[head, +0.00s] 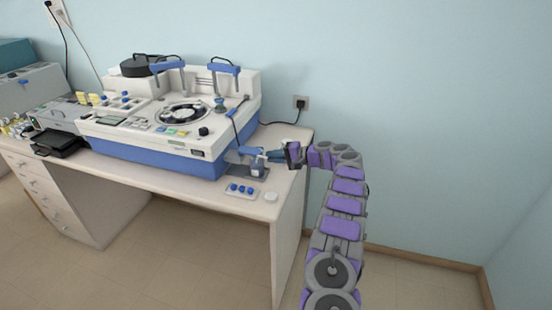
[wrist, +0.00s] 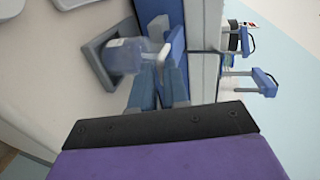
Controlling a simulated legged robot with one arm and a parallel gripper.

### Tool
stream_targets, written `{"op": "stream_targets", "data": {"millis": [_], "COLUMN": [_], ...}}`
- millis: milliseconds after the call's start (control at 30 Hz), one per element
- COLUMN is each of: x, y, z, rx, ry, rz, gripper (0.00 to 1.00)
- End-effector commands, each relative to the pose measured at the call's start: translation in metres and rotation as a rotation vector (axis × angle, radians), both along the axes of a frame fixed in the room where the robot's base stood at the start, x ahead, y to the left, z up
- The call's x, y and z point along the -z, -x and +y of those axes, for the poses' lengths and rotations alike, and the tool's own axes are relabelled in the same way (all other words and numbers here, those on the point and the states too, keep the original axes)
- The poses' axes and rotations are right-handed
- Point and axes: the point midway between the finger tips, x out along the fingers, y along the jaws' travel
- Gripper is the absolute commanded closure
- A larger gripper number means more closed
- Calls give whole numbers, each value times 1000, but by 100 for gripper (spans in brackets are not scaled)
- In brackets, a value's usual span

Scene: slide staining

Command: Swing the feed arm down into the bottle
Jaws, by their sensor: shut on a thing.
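A small clear bottle (head: 257,171) with a pale label stands in a dark grey tray (head: 240,171) at the right end of the staining machine. It also shows in the wrist view (wrist: 122,57), left of my fingers. My gripper (head: 274,156) reaches in from the right at the height of the bottle's top. In the wrist view its blue-grey fingers (wrist: 164,88) are closed on the blue feed arm (wrist: 176,45). A pale end piece (wrist: 157,55) of the arm lies over the bottle's mouth; I cannot tell how deep it sits. The fingers hide the gripped part.
The white and blue staining machine (head: 165,162) stands directly left of my gripper. A small tray with blue caps (head: 241,191) and a round white lid (head: 271,197) lie near the table's front edge. A wall socket (head: 301,103) with a cable is behind.

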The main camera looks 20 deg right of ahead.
Motion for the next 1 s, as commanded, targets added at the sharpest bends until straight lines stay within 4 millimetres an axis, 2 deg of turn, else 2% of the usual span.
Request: {"op": "stream_targets", "data": {"millis": [33, 400, 433, 467, 500, 533, 733, 1000], "x": [28, 31, 31, 31, 30, 29, 25, 23], "y": [5, 5, 5, 5, 5, 4, 4, 4], "z": [4, 5, 5, 6, 6, 6, 8, 8], "rx": [-16, -17, -18, -18, -19, -18, -17, -16], "ry": [10, 5, 5, 6, 5, 6, 8, 10], "rz": [43, 47, 47, 47, 46, 45, 40, 36], "gripper": [100, 100, 75, 72, 59, 57, 63, 63]}}
